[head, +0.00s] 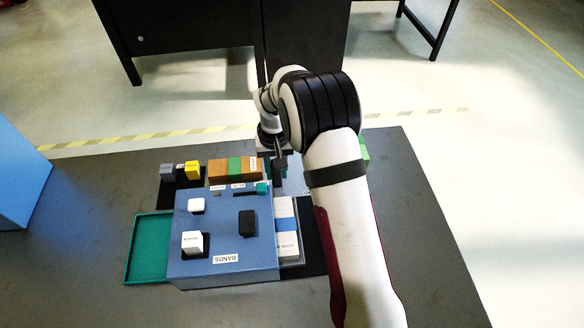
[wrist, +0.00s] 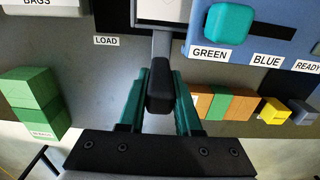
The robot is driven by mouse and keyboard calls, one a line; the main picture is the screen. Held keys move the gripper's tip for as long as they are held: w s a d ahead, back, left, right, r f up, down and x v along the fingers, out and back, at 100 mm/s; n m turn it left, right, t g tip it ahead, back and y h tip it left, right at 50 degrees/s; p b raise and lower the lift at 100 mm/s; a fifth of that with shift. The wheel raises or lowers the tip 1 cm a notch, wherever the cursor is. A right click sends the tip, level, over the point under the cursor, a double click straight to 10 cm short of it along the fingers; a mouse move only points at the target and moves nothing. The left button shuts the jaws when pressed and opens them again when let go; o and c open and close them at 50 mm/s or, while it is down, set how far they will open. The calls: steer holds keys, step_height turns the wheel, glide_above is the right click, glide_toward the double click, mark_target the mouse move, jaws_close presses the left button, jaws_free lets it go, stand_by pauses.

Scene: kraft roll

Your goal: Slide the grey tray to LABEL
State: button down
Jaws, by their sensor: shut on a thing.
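The grey tray (head: 301,257) lies along the right side of the blue block and carries white and blue boxes (head: 286,228). Its near end, with a grey rim and white content, shows at the top of the wrist view (wrist: 163,24). A grey stem (wrist: 162,46) runs from it to a black handle (wrist: 160,85). My gripper (wrist: 160,95) is shut on this handle, one teal finger on each side. In the head view my gripper (head: 279,166) is at the tray's far end, partly hidden by my arm. I can read LOAD (wrist: 106,41) beside the tray; no LABEL sign is legible.
The blue block (head: 220,240) marked BANDS has a teal knob (wrist: 228,23) in a slot marked GREEN, BLUE and READY. Brown and green boxes (head: 232,169) and a yellow block (head: 192,170) stand behind it. Green boxes (wrist: 33,102) stand on the other side. A green tray (head: 148,250) lies left.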

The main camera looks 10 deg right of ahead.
steer(key=a, duration=1.8)
steer(key=shift+a, duration=0.4)
steer(key=shift+a, duration=0.1)
steer(key=c, duration=0.6)
jaws_free()
steer(key=shift+r, duration=0.1)
step_height(320, 180, up, 16)
steer(key=shift+d, duration=0.25)
